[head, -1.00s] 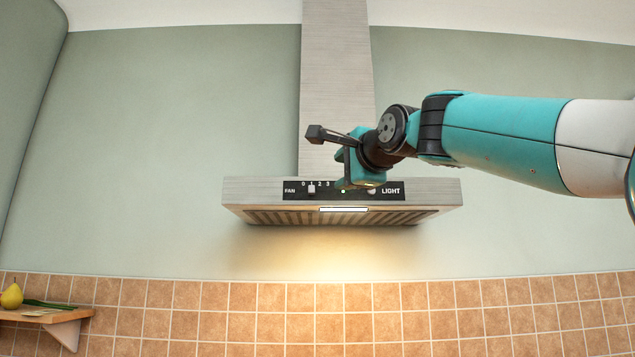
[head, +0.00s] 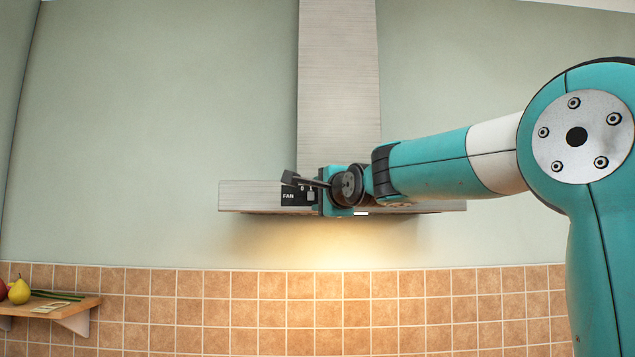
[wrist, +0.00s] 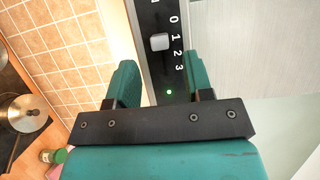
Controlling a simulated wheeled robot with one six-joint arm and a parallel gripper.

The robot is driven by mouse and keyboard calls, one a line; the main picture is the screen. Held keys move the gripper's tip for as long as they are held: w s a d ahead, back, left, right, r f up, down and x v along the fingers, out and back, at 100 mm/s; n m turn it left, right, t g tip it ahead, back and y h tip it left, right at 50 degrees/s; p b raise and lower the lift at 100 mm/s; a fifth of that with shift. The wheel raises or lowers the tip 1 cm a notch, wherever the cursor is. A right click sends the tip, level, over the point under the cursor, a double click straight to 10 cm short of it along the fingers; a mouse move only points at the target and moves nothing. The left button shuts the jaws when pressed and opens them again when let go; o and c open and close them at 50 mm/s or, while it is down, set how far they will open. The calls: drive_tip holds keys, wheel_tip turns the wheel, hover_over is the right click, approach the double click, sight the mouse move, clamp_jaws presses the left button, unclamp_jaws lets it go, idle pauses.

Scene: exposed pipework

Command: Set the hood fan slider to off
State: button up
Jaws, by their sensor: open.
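The range hood (head: 245,197) is on the wall, with a black control panel (head: 289,197) on its front edge. The fan slider knob (wrist: 158,42) is a small light block beside the 1 of a 0, 1, 2, 3 scale; part of it also shows in the head view (head: 311,196). My gripper (wrist: 160,57) is open in the wrist view, its two teal fingers either side of the panel strip. The knob lies just beyond the fingertips, between their lines; I cannot tell whether they touch it. In the head view my gripper (head: 323,200) hides the panel's right part.
A green indicator (wrist: 169,92) glows on the panel past the 3. The hood's light is on above a tiled wall (head: 340,310). A shelf (head: 70,306) with fruit is at lower left. A lidded pot (wrist: 25,112) is below. Open room lies below the hood.

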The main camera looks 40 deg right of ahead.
sight(311, 196)
drive_tip(key=shift+p+x, duration=0.5)
drive_tip(key=shift+x, duration=0.95)
clamp_jaws()
